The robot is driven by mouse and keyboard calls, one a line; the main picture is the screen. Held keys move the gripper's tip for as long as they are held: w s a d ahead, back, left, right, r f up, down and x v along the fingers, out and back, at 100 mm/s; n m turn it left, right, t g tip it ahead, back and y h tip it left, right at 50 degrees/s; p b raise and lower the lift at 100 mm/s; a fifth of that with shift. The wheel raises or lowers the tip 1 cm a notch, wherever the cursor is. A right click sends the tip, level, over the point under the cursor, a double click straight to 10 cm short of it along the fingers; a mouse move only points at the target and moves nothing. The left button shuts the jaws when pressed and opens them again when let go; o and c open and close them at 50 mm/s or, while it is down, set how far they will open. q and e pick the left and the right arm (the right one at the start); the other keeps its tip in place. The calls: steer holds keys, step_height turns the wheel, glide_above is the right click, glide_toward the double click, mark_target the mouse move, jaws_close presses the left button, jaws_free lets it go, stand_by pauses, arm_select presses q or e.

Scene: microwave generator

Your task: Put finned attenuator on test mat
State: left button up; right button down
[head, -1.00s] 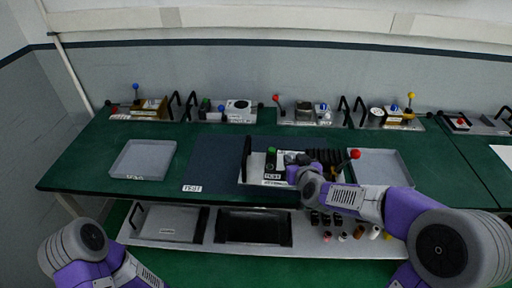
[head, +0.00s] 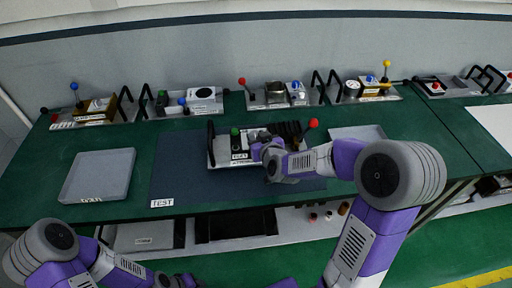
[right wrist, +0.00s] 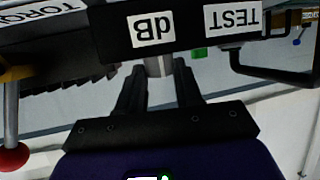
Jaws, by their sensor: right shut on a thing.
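The finned attenuator (head: 288,129) is a pale plate with black fins, a green knob, a black handle at its left end and a red-ball lever at its right. It is over the dark blue test mat (head: 185,170), toward its far side; whether it rests on the mat or hangs just above cannot be told. My right gripper (head: 259,152) is at its near side. In the right wrist view the fingers (right wrist: 158,68) are closed on a silver cylindrical part below the black "dB" face. My left gripper (head: 178,281) shows only partly at the bottom edge, its jaws unclear.
A grey tray (head: 98,176) stands left of the mat, and another (head: 358,133) right of it, partly behind my arm. Several lever units, such as a gold one (head: 95,110), line the back. A lower shelf (head: 145,236) holds trays. The mat's near part is clear.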

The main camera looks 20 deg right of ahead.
step_height(320, 180, down, 4)
steer(key=shift+w+r+b, duration=0.1)
steer(key=shift+r+b, duration=0.15)
steer(key=shift+b, duration=0.3)
steer(key=shift+r, duration=0.1)
steer(key=c, duration=1.2)
jaws_free()
steer(key=shift+f, duration=0.2)
steer(key=o, duration=0.4)
steer(key=shift+o, duration=0.2)
steer(key=shift+r, duration=0.15)
